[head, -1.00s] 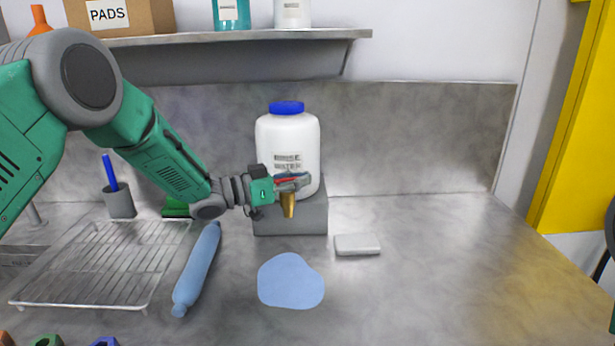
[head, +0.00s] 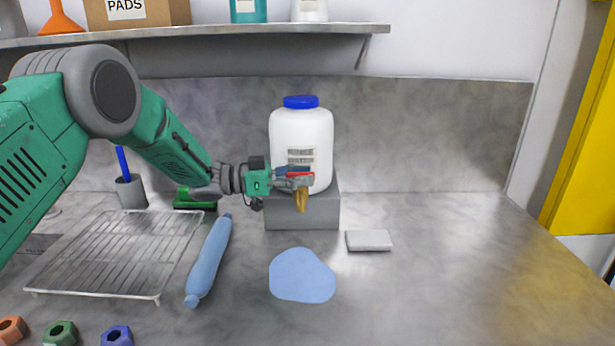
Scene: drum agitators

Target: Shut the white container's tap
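The white container (head: 301,135) with a blue cap stands upright on a grey block (head: 302,212) at the back of the counter, in the head view. Its brass tap spout (head: 301,201) points down at the container's front. A red part, seemingly the tap's handle (head: 299,175), shows just above the spout. My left gripper (head: 296,180) reaches in from the left at the tap, and its fingers lie around the red part, partly hiding it and the upper tap. I cannot tell whether they press on it. My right gripper is not in view.
A flat blue patch (head: 302,275) lies on the counter in front of the block. A pale slab (head: 369,240) is to its right. A blue roller-shaped object (head: 209,262) and a wire rack (head: 118,252) are at left. The right counter is clear.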

